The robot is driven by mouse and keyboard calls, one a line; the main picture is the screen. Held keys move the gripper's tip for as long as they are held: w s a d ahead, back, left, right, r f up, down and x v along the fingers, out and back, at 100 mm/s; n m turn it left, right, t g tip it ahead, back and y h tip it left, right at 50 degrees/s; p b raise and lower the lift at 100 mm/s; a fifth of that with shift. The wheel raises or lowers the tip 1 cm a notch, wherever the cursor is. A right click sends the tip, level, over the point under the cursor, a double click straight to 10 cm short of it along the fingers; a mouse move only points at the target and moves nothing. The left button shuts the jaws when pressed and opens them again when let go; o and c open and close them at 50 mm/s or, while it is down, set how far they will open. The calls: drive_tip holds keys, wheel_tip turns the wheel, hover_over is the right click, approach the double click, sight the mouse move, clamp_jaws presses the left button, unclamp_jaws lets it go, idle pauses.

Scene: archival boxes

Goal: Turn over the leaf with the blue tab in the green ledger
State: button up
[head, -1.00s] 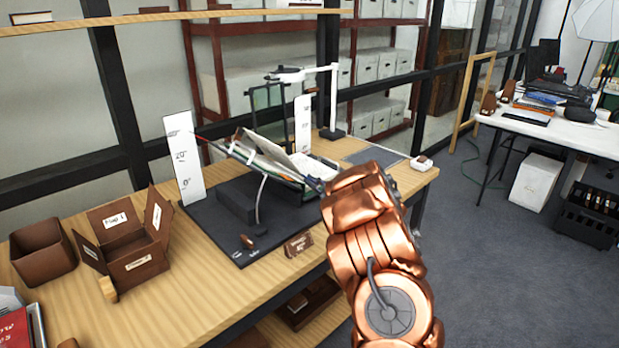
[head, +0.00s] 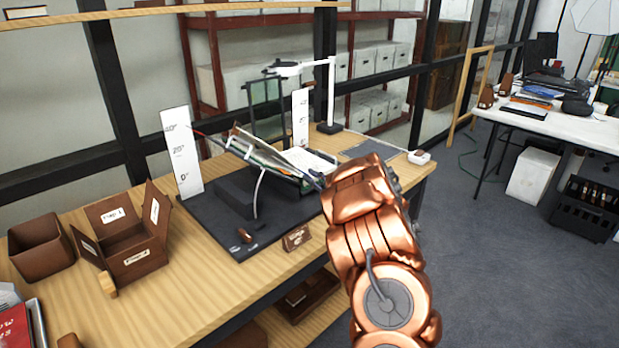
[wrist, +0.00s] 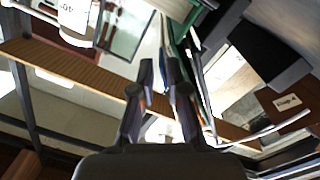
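The green ledger (head: 262,158) lies open in an angled cradle on a dark base board (head: 238,228). Its left side is tilted up, and pale pages (head: 308,160) spread to the right. I cannot make out the blue tab in the head view. My gripper (head: 320,184) is at the ledger's near right edge, mostly hidden by my copper arm. In the wrist view, my gripper's two dark fingers (wrist: 159,72) stand apart with a narrow gap. Green and pale edges (wrist: 196,75) run close beside the right finger. No held leaf is clear.
Marked white boards (head: 182,155) and a white lamp stand (head: 331,95) stand around the cradle. A brown flap box (head: 135,248) and an open brown bin (head: 40,250) are at the left. A small brown sign (head: 296,238) is at the table's front edge.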

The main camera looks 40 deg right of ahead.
drive_tip(key=s, duration=1.1)
drive_tip(key=shift+a, duration=0.4)
drive_tip(key=shift+w+r, duration=0.1)
